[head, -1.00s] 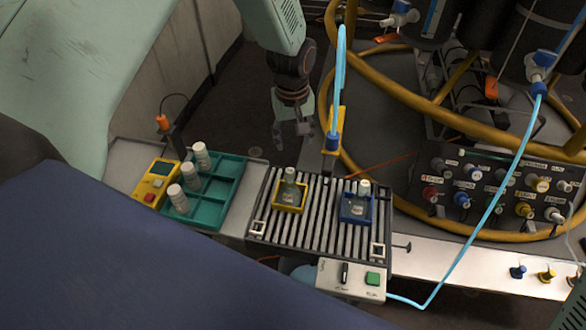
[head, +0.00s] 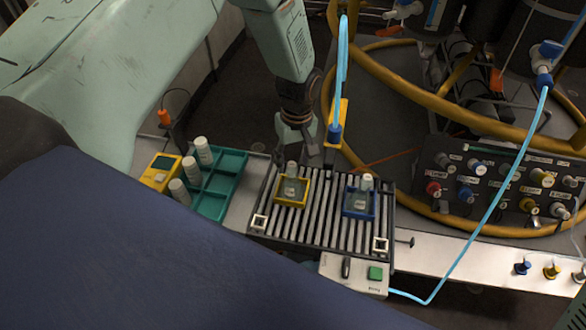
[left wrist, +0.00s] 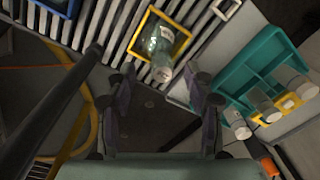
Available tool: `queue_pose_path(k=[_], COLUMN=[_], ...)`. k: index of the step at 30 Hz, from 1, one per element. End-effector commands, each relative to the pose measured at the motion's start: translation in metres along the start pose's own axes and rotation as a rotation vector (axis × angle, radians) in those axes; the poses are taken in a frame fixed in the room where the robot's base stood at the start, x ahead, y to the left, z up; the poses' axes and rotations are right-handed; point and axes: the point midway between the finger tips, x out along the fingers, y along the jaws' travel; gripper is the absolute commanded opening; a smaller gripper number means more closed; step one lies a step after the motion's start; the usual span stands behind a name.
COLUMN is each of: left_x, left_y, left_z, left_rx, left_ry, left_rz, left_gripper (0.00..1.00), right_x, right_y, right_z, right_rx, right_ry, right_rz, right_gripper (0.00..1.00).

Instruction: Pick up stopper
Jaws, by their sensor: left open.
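A clear flask (head: 290,187) stands upright in a yellow square holder (head: 277,200) on the slatted rack. Its pale stopper (head: 292,168) sits in the neck. In the left wrist view the flask (left wrist: 160,42) leans into the picture with its stopper (left wrist: 162,73) near the fingertips. My left gripper (head: 305,156) is open and empty, just behind the stopper, its fingers to either side in the left wrist view (left wrist: 160,78). I cannot tell whether they touch it. A second stoppered flask (head: 363,199) stands in a blue holder. My right gripper is not in view.
A teal tray (head: 228,172) with several white bottles stands left of the slatted rack (head: 322,235). A post with a light-blue hose (head: 335,132) rises close right of my gripper. A yellow tube frame (head: 400,92) and a knob panel (head: 490,180) stand right.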

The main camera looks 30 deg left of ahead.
Motion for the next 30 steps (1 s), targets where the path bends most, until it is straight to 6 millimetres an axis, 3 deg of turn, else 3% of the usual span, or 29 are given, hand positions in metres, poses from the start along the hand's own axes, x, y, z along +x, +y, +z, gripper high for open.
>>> queue_pose_path(k=[8,24,30], left_x=[0.0041,0.004,0.0037], left_y=[-0.0006,-0.0006,-0.0006], left_z=[-0.0012,-0.0009,-0.001], left_rx=[0.0,0.001,0.001], left_ry=[0.0,0.0,0.0], left_rz=[0.001,0.0,0.0], left_gripper=[0.53,0.09,0.08], right_x=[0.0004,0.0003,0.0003], right_y=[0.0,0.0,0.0], right_z=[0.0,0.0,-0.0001], right_rx=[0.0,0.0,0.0], right_ry=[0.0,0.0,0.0], right_rz=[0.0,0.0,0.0], right_gripper=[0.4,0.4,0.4])
